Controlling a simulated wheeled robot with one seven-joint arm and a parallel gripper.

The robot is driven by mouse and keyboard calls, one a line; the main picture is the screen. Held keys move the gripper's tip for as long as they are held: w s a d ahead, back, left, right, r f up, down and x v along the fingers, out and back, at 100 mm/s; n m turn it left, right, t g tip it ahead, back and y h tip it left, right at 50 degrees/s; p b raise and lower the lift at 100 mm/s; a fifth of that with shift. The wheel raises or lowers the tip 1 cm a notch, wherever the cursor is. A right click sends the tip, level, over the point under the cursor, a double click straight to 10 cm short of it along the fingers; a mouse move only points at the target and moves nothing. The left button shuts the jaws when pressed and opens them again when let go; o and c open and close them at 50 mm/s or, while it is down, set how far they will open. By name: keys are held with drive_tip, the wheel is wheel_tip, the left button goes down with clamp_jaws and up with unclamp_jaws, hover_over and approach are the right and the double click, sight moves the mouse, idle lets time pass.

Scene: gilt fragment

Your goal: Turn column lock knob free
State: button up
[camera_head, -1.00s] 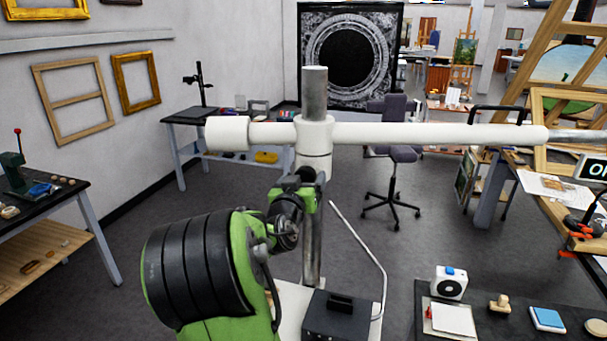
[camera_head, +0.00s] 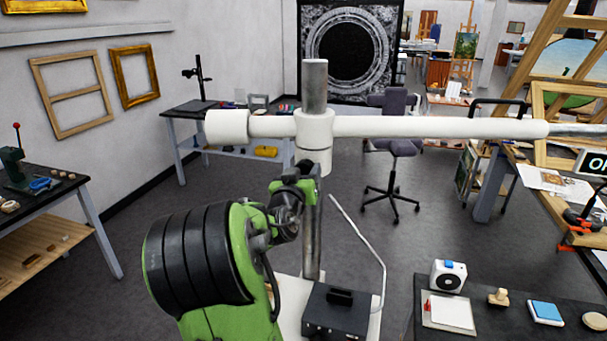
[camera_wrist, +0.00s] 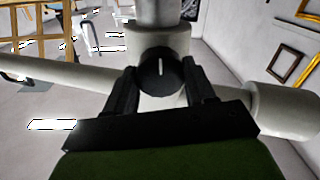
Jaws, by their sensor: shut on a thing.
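The lock knob (camera_wrist: 160,72) is round and black with a white line that points nearly straight up in the wrist view. It sits on the white collar (camera_wrist: 163,42) where the grey column meets the white cross arm. My gripper (camera_wrist: 159,78) has one black finger on each side of the knob and is shut on it. In the head view, the steel column (camera_head: 314,85) rises through the white collar (camera_head: 314,135). My gripper (camera_head: 308,180) is just below the collar there, largely behind my arm's wrist, and the knob cannot be made out.
The long white cross arm (camera_head: 430,128) spans the picture at collar height. A black box (camera_head: 337,312) stands at the column's foot. A dark table (camera_head: 500,325) with small items is at lower right. A grey chair (camera_head: 392,150) and a workbench (camera_head: 180,118) stand behind.

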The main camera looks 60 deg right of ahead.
drive_tip(key=n, duration=0.4)
drive_tip(key=shift+n, duration=0.3)
drive_tip(key=n, duration=0.4)
drive_tip(key=n+p, duration=0.1)
drive_tip(key=n, duration=0.3)
drive_tip(key=shift+w+n+g+p, duration=0.1)
drive_tip(key=shift+n+g+p, duration=0.2)
drive_tip(key=shift+g, duration=0.1)
drive_tip(key=shift+f+n+p, duration=0.1)
drive_tip(key=shift+n+p, duration=0.7)
drive_tip(key=shift+n, duration=1)
drive_tip(key=o, duration=1)
drive_tip(key=shift+o, duration=0.2)
drive_tip(key=s+a+b, duration=0.2)
drive_tip(key=a, duration=1.3)
drive_tip(key=shift+s+a+r+b, duration=0.2)
drive_tip(key=shift+a+r+b, duration=0.15)
drive_tip(key=shift+r+b, duration=0.05)
